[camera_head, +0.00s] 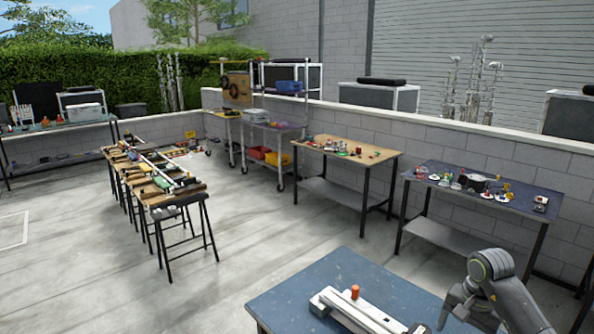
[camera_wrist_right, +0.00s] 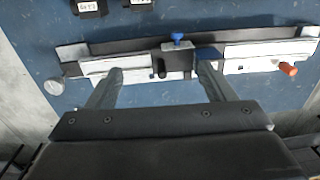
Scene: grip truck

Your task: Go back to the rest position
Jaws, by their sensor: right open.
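My right gripper (camera_wrist_right: 160,82) is open in the right wrist view, its two fingers spread with nothing between them that they grip. Its fingertips are over a long white and dark rail-like assembly (camera_wrist_right: 262,60) lying on a blue tabletop (camera_wrist_right: 215,17). The assembly has a blue knob (camera_wrist_right: 178,39) and an orange knob (camera_wrist_right: 288,69). In the head view my right arm (camera_head: 490,275) comes in at the lower right, and the assembly (camera_head: 340,305) lies on the blue table (camera_head: 290,290) beside it. I cannot tell whether the fingers touch the assembly. My left gripper is not in view.
Two small labelled dark blocks (camera_wrist_right: 89,6) sit on the tabletop. Behind stand a dark-topped table (camera_head: 480,190), a wooden-topped table (camera_head: 350,150) and a long workbench (camera_head: 150,175), all holding small items. The concrete floor (camera_head: 90,270) at left is open.

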